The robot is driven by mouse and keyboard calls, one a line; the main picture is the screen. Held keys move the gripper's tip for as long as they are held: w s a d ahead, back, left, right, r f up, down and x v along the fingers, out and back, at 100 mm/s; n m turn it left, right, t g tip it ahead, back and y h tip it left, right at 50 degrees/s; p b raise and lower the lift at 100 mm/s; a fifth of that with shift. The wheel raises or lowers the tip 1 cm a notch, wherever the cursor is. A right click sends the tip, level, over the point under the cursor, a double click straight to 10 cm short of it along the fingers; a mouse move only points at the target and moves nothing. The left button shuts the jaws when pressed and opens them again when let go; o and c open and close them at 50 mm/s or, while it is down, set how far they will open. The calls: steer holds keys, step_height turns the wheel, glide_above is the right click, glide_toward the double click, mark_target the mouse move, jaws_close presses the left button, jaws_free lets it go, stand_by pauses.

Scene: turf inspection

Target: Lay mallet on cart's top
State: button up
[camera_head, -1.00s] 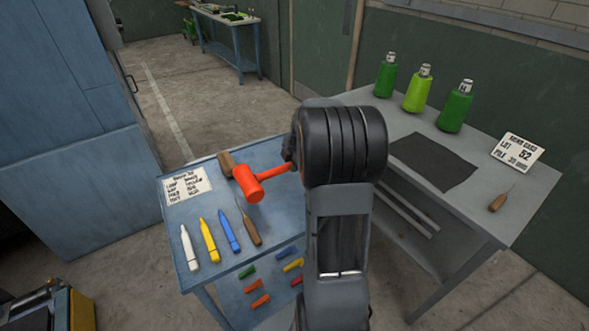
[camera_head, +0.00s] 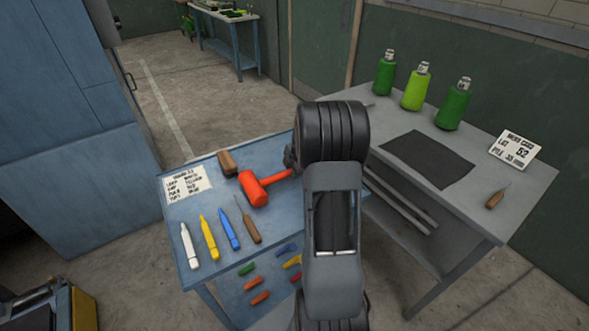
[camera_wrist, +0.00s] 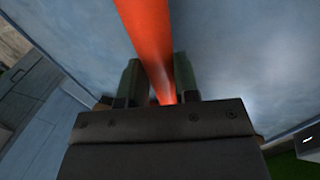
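The mallet (camera_head: 254,190) has an orange-red head and handle. It is at the blue cart's top (camera_head: 199,239), toward the back, with its head pointing left; I cannot tell whether it touches the surface. My gripper (camera_head: 291,158) is at the handle's right end, largely hidden by my arm in the head view. In the wrist view the orange handle (camera_wrist: 147,42) runs between the two green fingers of my gripper (camera_wrist: 156,82), over the blue surface. The fingers are close on either side of the handle and appear shut on it.
On the cart top lie a written card (camera_head: 187,185), a brown block (camera_head: 227,162), white, yellow and blue markers (camera_head: 228,229) and an awl (camera_head: 248,221). Colored pieces lie on its lower shelf. The grey table (camera_head: 463,206) at right holds green bottles (camera_head: 454,105), a dark mat (camera_head: 427,159) and a sign.

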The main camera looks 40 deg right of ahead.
steer(key=o, duration=0.5)
steer(key=shift+c, duration=0.2)
steer(key=b+v, duration=0.1)
steer(key=v, duration=1)
steer(key=s+a+r+m, duration=0.2)
steer(key=a+m, duration=0.2)
steer(key=a, duration=0.3)
steer(key=s+a+r+m, duration=0.2)
steer(key=s+a+m, duration=0.1)
steer(key=a, duration=0.5)
steer(key=s+a+f+m, duration=0.1)
steer(key=s+a+m, duration=0.8)
steer(key=a, duration=0.1)
steer(key=shift+s+f+m, duration=0.25)
steer(key=shift+f+m, duration=0.05)
steer(key=shift+f, duration=0.1)
